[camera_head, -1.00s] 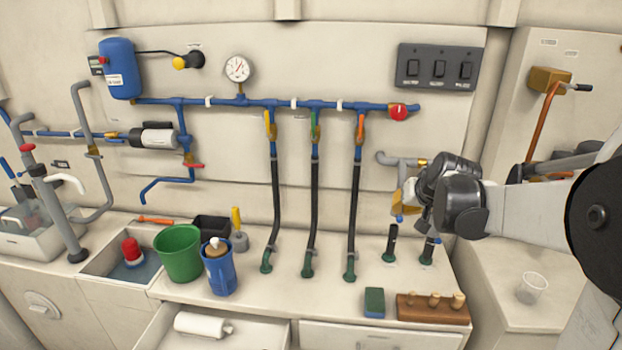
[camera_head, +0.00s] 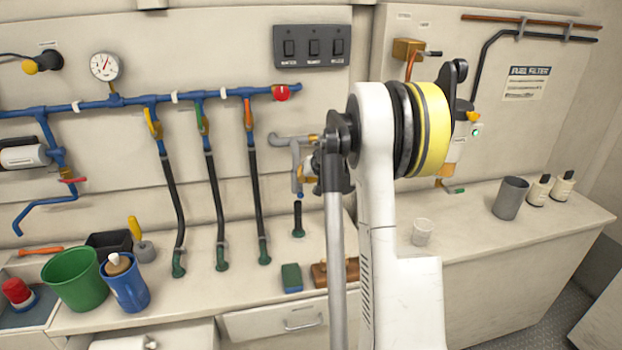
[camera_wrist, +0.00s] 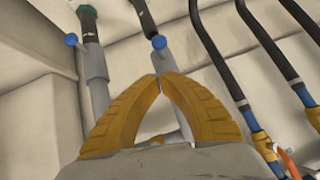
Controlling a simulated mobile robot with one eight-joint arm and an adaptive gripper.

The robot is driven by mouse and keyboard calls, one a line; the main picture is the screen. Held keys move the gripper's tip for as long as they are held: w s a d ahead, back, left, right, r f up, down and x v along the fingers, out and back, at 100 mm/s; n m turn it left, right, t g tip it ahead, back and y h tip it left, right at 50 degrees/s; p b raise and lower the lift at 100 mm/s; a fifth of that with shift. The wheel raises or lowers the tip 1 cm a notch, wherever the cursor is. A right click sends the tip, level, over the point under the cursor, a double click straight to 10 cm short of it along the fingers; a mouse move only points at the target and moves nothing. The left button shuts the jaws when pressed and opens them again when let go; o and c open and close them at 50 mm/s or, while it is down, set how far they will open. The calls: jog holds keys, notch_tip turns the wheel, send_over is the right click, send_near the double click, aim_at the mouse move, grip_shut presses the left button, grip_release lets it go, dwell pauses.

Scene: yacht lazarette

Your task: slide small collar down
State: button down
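In the wrist view, two grey pipes end in sleeve-like collars beside black hose stubs. The wider collar (camera_wrist: 94,64) is on the left with a blue knob (camera_wrist: 71,40). The narrower, small collar (camera_wrist: 164,62) is at centre, with a blue knob (camera_wrist: 159,42). My gripper (camera_wrist: 160,80) has its two yellow fingertips together just in front of the small collar's pipe; I see nothing clearly held between them. In the head view, one grey drop pipe (camera_head: 295,160) hangs above a black stub (camera_head: 298,218) on a green base. My arm hides the other pipe and most of my gripper.
Several black hoses (camera_head: 257,200) run down from the blue manifold (camera_head: 155,99), left of the pipes. A green-and-blue sponge (camera_head: 291,278) and a wooden block (camera_head: 330,272) lie on the counter in front. A clear cup (camera_head: 422,232) and grey cup (camera_head: 510,198) stand right.

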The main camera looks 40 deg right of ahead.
jog(key=shift+w+a+f+b, duration=0.1)
jog(key=shift+a+f+b, duration=0.1)
jog(key=shift+f, duration=0.6)
jog(key=shift+a+f+b, duration=0.2)
jog(key=shift+f, duration=0.6)
notch_tip(320, 180, down, 8)
jog(key=b, duration=0.4)
jog(key=shift+f, duration=0.1)
